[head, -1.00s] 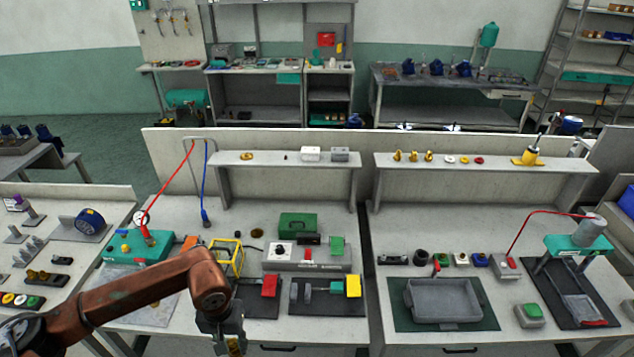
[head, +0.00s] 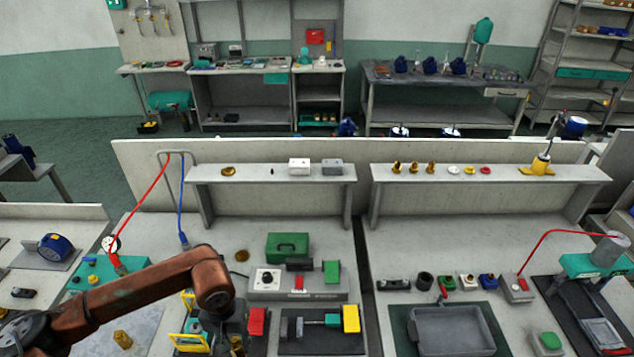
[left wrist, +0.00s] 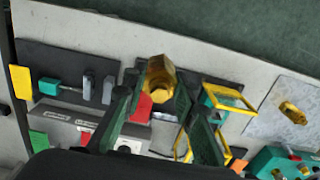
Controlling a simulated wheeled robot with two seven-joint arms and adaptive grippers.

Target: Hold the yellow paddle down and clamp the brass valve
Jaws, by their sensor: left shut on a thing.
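My left gripper (head: 236,337) is shut on a brass valve (head: 237,346), low in the head view, left of the red paddle (head: 257,321). The left wrist view shows the valve (left wrist: 160,73) between the two dark green fingers of the gripper (left wrist: 157,98). The yellow paddle (head: 351,318) stands upright at the right end of a clamp (head: 314,320) with grey jaws and a green block. In the wrist view the yellow paddle (left wrist: 20,82) is at the far left, apart from the gripper. My right gripper is not seen.
A yellow wire frame (left wrist: 230,98) stands near the held valve. Another brass piece (head: 122,340) lies on a grey plate at left. A grey control box (head: 310,284) is behind the clamp. A grey tray (head: 452,332) is at right.

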